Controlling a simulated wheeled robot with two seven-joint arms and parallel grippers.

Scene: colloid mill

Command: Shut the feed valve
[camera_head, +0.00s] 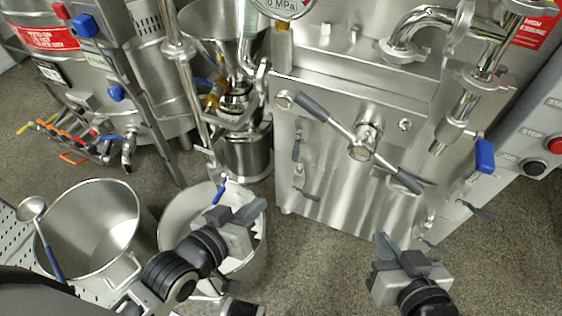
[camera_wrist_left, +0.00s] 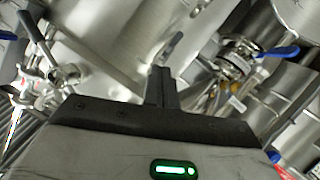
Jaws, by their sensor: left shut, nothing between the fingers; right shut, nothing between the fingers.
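Several valves with blue levers are in view, and I cannot tell for sure which is the feed valve. One blue lever (camera_head: 221,191) hangs at the lower end of a steel pipe, just left of my left gripper (camera_head: 252,212) in the head view. Another blue lever (camera_head: 204,83) sits below the hopper, partly hidden by the pipe. In the left wrist view, a valve with a blue lever (camera_wrist_left: 280,51) is at the upper right, apart from my shut, empty fingers (camera_wrist_left: 161,78). My right gripper (camera_head: 385,246) is shut and empty in front of the steel cabinet.
A steel cabinet with a long two-armed handle (camera_head: 361,148) stands in the middle. Two open steel vessels, a left one (camera_head: 95,215) and one under my left gripper (camera_head: 180,222), stand at lower left. A ladle (camera_head: 33,209) hangs there. A control panel (camera_head: 530,150) is at right.

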